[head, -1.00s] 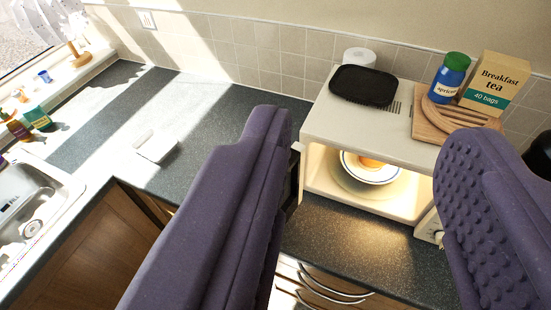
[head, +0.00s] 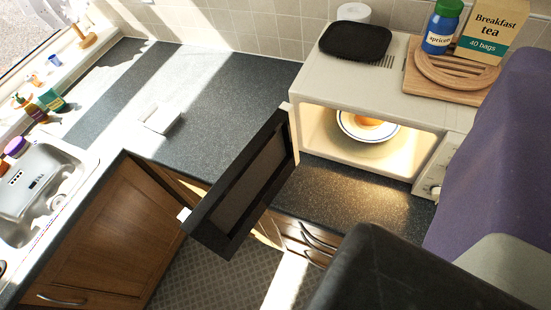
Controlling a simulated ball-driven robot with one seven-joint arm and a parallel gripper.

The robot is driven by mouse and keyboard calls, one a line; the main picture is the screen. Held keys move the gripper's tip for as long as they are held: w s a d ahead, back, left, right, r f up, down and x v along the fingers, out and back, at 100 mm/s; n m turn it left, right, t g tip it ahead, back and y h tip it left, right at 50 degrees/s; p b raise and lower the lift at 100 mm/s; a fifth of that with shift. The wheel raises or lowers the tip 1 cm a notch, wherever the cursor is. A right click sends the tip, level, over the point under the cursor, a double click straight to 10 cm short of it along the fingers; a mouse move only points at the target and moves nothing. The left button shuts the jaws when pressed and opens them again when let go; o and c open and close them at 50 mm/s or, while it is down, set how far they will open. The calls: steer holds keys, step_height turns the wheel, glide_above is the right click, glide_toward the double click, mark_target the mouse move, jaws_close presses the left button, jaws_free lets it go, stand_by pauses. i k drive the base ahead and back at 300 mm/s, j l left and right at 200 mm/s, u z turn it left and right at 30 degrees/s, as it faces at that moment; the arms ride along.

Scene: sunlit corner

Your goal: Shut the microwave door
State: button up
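The cream microwave (head: 390,78) stands on the dark counter at the upper right. Its door (head: 245,185) is wide open, hinged at the microwave's left front edge and swung out over the counter's front edge. The door shows a dark frame, a dull window panel and a small pale piece at its free end. Inside the lit cavity is a rimmed bowl (head: 368,125) with something orange in it.
On top of the microwave are a black tray (head: 356,42), a wooden board (head: 450,75), a blue jar (head: 441,28) and a tea box (head: 491,30). A white dish (head: 160,118) lies on the counter, left of the door. The sink (head: 40,185) is far left. Floor shows below the door.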

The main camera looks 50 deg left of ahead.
mark_target(223, 219)
steer(key=j+z, duration=0.15)
steer(key=j, duration=0.35)
steer(key=k+j+z, duration=0.15)
steer(key=j, duration=0.3)
steer(key=k+j+z, duration=0.2)
steer(key=j, duration=0.3)
steer(key=j+z, duration=0.15)
steer(key=j, duration=0.35)
steer(key=k+j, duration=0.1)
steer(key=j, duration=0.2)
steer(key=k+j, duration=0.1)
steer(key=j, duration=0.2)
